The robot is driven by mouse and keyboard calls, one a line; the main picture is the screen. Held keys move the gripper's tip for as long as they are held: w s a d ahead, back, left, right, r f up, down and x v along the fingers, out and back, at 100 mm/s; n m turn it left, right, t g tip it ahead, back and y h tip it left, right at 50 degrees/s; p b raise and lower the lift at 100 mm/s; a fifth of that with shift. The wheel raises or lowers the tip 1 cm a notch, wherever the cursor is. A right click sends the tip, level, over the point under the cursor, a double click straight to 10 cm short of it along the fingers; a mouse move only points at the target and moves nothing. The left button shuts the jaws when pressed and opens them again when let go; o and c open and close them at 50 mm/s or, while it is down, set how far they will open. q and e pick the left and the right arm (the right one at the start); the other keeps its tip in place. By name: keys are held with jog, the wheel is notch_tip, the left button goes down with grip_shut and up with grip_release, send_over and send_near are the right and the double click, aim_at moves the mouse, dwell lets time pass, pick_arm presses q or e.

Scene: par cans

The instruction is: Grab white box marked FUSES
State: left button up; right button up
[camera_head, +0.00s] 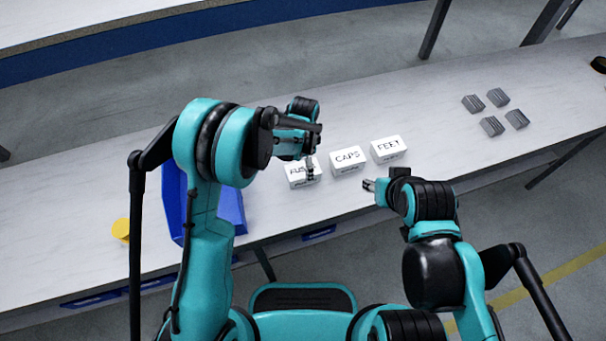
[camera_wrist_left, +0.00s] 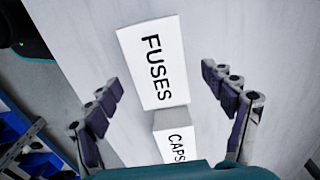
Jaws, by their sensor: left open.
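The white box marked FUSES (camera_head: 296,174) stands on the light table, leftmost in a row of three white boxes. In the left wrist view the FUSES box (camera_wrist_left: 153,66) lies ahead of and between the two fingers. My left gripper (camera_head: 310,150) is over the FUSES box and partly covers its label in the head view. In the left wrist view my left gripper (camera_wrist_left: 162,98) is open, with its fingers apart on either side and not touching the box. My right gripper (camera_head: 370,185) is near the table's front edge, below the FEET box; its jaw opening is too small to tell.
The CAPS box (camera_head: 347,158) stands just right of the FUSES box, and the FEET box (camera_head: 387,149) right of that. A blue bin (camera_head: 230,208) is left, partly behind my left arm. A yellow object (camera_head: 121,229) and several grey blocks (camera_head: 491,125) lie farther off.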

aim_at(303, 169)
pick_arm(q)
notch_tip(303, 169, down, 5)
jog(key=shift+s+a+f+b, duration=0.1)
jog(key=shift+a+b, duration=0.05)
jog(key=shift+b, duration=1.05)
jog(key=c, duration=1.4)
jog(key=shift+o, duration=0.2)
jog(key=shift+r, duration=0.3)
